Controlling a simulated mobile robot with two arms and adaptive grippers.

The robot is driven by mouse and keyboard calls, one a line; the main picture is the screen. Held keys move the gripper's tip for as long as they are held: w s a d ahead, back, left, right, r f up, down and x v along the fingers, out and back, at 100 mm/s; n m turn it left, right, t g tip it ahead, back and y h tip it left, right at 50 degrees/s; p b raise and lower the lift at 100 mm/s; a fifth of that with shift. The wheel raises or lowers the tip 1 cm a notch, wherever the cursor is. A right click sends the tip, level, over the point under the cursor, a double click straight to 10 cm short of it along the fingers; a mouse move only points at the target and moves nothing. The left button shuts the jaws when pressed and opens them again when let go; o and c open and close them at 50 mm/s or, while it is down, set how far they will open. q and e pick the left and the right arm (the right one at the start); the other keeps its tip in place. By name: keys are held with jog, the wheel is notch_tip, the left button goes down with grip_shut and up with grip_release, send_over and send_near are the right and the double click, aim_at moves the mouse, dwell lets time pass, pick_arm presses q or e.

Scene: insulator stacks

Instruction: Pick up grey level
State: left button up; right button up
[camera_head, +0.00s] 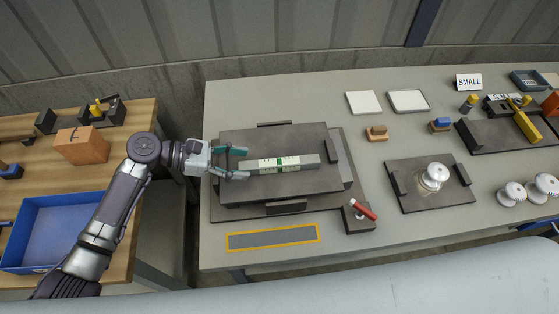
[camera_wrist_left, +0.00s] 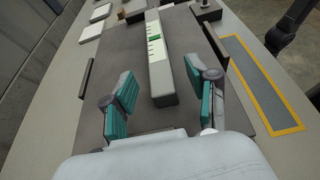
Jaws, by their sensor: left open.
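The grey level (camera_head: 280,164) lies flat on a dark plate (camera_head: 275,140) in the middle of the table, with a white scale and a green vial on its top. My left gripper (camera_head: 236,163) is open at the level's left end, one finger on each side of that end in the head view. My right gripper is in neither view.
A red-handled tool (camera_head: 363,210) on a small block stands at the plate's front right. A yellow-bordered grey strip (camera_head: 272,238) lies in front. A dark tray (camera_head: 411,201) with a white insulator (camera_head: 434,175) is to the right. A blue bin (camera_head: 60,232) sits on the left bench.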

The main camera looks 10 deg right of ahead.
aim_at(264, 163)
pick_arm(q)
jog(key=shift+d, duration=0.25)
jog(key=shift+d+p, duration=0.75)
jog(key=shift+d, duration=0.35)
jog(key=shift+x, duration=1.2)
jog(key=shift+w+d+f, duration=0.1)
jog(key=shift+d+f, duration=0.1)
jog(key=shift+f, duration=0.05)
jog(key=shift+c, duration=0.5)
grip_shut()
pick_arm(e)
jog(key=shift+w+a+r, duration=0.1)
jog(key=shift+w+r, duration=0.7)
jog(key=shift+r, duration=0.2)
